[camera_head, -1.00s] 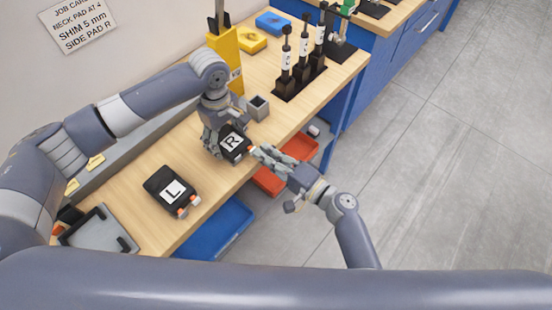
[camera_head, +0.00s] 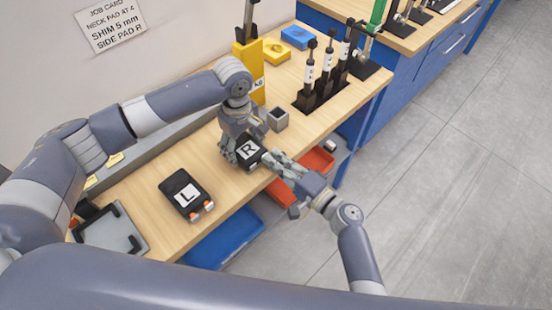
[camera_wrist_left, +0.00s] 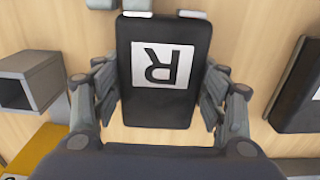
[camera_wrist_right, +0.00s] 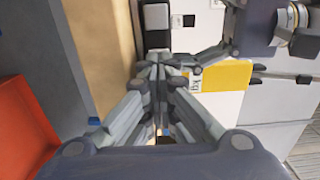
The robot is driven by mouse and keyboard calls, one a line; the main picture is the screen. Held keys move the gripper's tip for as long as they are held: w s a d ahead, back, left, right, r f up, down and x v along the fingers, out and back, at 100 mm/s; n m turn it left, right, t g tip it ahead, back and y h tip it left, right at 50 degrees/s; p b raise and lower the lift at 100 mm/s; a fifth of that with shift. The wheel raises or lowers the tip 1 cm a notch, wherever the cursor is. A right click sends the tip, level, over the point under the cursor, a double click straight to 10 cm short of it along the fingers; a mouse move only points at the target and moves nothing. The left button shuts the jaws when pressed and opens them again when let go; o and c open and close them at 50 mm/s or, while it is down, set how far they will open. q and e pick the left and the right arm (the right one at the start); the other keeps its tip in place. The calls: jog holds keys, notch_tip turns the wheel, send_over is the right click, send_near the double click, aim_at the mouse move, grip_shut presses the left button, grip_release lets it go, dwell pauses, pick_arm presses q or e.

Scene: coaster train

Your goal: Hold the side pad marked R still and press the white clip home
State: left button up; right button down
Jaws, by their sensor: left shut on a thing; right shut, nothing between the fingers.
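The side pad marked R (camera_head: 248,152) is a black block with a white label, lying near the front edge of the wooden bench. In the left wrist view the pad (camera_wrist_left: 160,107) sits between the fingers of my left gripper (camera_wrist_left: 158,100), which grip its two sides. My left gripper (camera_head: 242,148) comes down from above in the head view. My right gripper (camera_head: 272,160) is shut and empty, its tips at or close to the pad's front end. Pale pieces show at that end in the left wrist view; I cannot tell the white clip from my fingertips there.
The pad marked L (camera_head: 186,194) lies to the left on the bench. A small grey square holder (camera_head: 278,119) and a yellow stand (camera_head: 248,75) are behind. Red (camera_head: 317,161) and blue (camera_head: 225,236) bins sit below the front edge. Bare bench lies between the pads.

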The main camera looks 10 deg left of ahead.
aim_at(244, 146)
pick_arm(q)
jog(key=shift+s+d+f, duration=0.15)
jog(key=shift+s+d, duration=0.05)
pick_arm(e)
jog(key=v, duration=1.3)
jog(key=shift+s+d, duration=0.25)
jog(key=shift+d, duration=0.05)
pick_arm(q)
jog(key=o, duration=1.2)
jog(key=shift+c, duration=0.2)
jog(key=shift+o, duration=1.2)
jog(key=shift+w+a, duration=0.1)
jog(key=shift+w, duration=0.05)
pick_arm(e)
jog(key=shift+w+a, duration=0.1)
pick_arm(q)
notch_tip(244, 146, up, 12)
